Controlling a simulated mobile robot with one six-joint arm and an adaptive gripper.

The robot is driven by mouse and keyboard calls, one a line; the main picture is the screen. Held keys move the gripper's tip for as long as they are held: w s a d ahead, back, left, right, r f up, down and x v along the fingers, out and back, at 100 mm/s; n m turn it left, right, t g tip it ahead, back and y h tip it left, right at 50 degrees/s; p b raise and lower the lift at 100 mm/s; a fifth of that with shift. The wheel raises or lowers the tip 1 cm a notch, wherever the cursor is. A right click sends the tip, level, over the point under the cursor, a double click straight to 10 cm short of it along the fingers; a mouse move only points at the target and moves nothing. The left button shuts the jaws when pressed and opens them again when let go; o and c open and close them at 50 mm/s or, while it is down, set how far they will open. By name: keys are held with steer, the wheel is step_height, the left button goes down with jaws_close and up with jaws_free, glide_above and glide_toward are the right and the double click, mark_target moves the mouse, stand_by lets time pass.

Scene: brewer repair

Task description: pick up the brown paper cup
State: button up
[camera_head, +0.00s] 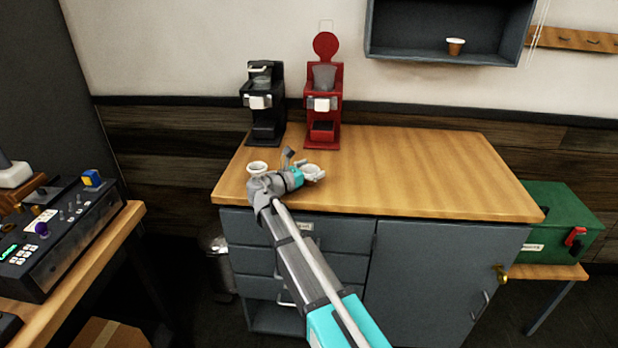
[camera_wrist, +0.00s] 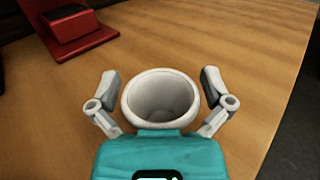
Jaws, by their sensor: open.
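A small brown paper cup (camera_head: 455,46) with a pale rim stands in the grey wall shelf at the upper right of the head view. It is not in the wrist view. My gripper (camera_head: 304,166) is low over the left front of the wooden counter, far from the brown cup. In the wrist view my gripper (camera_wrist: 161,88) is open, with one finger on each side of a white cup (camera_wrist: 160,98). A gap shows on both sides of that cup. This white cup also shows in the head view (camera_head: 314,171), partly hidden by my gripper.
Another white cup (camera_head: 257,167) stands left of my gripper. A black brewer (camera_head: 265,105) and a red brewer (camera_head: 323,100) stand at the counter's back left. The counter's right side (camera_head: 440,170) is clear. The grey shelf (camera_head: 400,50) has an open front.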

stand_by(0.4)
steer(key=c, duration=0.5)
steer(key=shift+o, duration=0.2)
steer(key=shift+r, duration=0.1)
step_height(320, 180, up, 3)
steer(key=p, duration=0.3)
steer(key=shift+r, duration=0.1)
steer(key=s+d+r+p, duration=0.5)
steer(key=s+r+p, duration=0.4)
steer(key=s, duration=0.4)
steer(key=shift+r+p, duration=0.3)
steer(key=shift+p, duration=0.2)
